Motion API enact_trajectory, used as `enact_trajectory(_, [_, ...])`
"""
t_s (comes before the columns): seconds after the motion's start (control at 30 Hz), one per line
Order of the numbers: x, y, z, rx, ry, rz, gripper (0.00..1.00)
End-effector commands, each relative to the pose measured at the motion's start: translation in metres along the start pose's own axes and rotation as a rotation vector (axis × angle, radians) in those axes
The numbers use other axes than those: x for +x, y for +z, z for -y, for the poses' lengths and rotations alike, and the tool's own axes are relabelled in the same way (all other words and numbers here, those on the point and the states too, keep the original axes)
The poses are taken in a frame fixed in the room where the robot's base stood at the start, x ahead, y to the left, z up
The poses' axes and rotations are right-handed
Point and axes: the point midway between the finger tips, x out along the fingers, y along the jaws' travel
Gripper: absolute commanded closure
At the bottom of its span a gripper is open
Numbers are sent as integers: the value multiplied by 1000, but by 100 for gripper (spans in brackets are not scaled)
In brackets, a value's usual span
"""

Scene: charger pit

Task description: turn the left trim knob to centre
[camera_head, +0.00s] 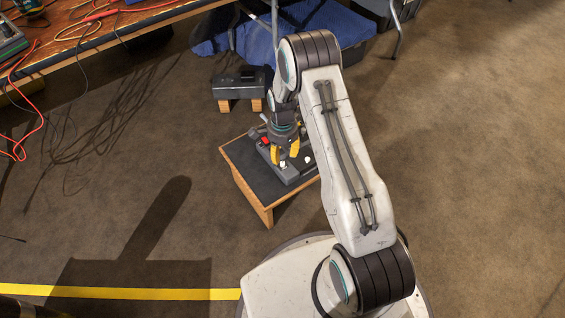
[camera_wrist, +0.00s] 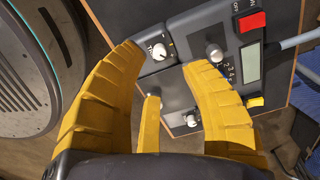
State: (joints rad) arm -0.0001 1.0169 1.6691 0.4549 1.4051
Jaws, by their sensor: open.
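A grey control panel (camera_head: 291,173) lies on a low wood-edged table with a dark top. The left trim knob (camera_wrist: 158,51), dark with a pale top, shows near the panel's edge in the wrist view. It appears as a small white spot (camera_head: 283,163) in the head view. A similar knob (camera_wrist: 192,118) is on the right, and also shows in the head view (camera_head: 307,159). My gripper (camera_head: 284,156) is open, yellow fingers pointing down over the left knob. In the wrist view the fingertips (camera_wrist: 165,58) are spread around it; contact cannot be told.
The panel has a stick (camera_wrist: 213,53), a red switch (camera_wrist: 252,21) and a pale display (camera_wrist: 251,62) close to my fingers. The low table's edge (camera_head: 246,190) is near. A dark box (camera_head: 242,82) on wooden blocks stands behind. Cables hang from a workbench (camera_head: 90,25) at upper left.

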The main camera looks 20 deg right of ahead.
Motion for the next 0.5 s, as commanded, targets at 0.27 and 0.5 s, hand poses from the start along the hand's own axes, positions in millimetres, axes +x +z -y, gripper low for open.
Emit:
enact_trajectory(0.27, [39, 0, -1, -2, 2, 0, 59])
enact_trajectory(0.5, [56, 0, 0, -2, 0, 0, 59])
